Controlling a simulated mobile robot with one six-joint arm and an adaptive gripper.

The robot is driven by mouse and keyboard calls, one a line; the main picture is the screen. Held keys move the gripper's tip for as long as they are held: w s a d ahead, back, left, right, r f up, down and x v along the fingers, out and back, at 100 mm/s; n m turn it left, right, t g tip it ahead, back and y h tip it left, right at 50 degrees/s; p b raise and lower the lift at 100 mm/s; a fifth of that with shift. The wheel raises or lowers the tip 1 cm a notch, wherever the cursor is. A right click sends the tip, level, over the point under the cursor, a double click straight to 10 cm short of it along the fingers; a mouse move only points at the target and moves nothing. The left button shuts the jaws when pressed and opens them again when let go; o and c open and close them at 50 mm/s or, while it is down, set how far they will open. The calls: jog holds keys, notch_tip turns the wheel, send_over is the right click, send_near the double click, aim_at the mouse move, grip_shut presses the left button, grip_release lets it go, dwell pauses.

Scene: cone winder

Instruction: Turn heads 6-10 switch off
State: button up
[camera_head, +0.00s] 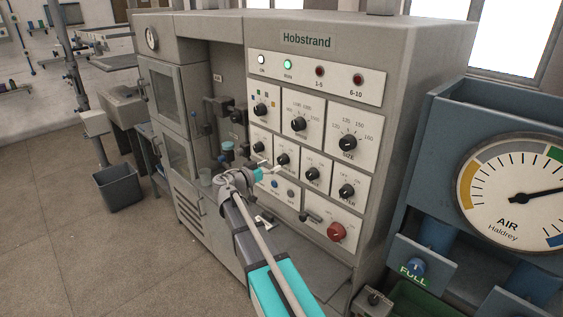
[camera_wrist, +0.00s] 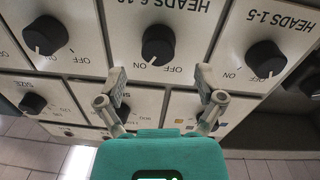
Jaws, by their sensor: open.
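The heads 6-10 switch (camera_wrist: 158,45) is a black round knob on a white plate, seen upside down at the top middle of the wrist view. ON is printed on its left and OFF on its right there; a small pale mark on the knob seems to lie toward ON. In the head view I take it to be the knob (camera_head: 282,158) just beyond my gripper. My gripper (camera_wrist: 160,76) is open and empty, its two fingertips spread to either side of the knob's column and seemingly short of the knob. It also shows in the head view (camera_head: 262,170).
The heads 1-5 knob (camera_wrist: 265,58) is close on the right in the wrist view, another OFF-marked knob (camera_wrist: 45,36) on the left. The size knob (camera_head: 348,143) sits higher. A red knob (camera_head: 336,232) is low on the panel. The 6-10 lamp (camera_head: 357,79) is dark red.

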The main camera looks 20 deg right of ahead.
aim_at(279, 161)
jog(key=shift+x, duration=2.4)
jog(key=c, duration=1.2)
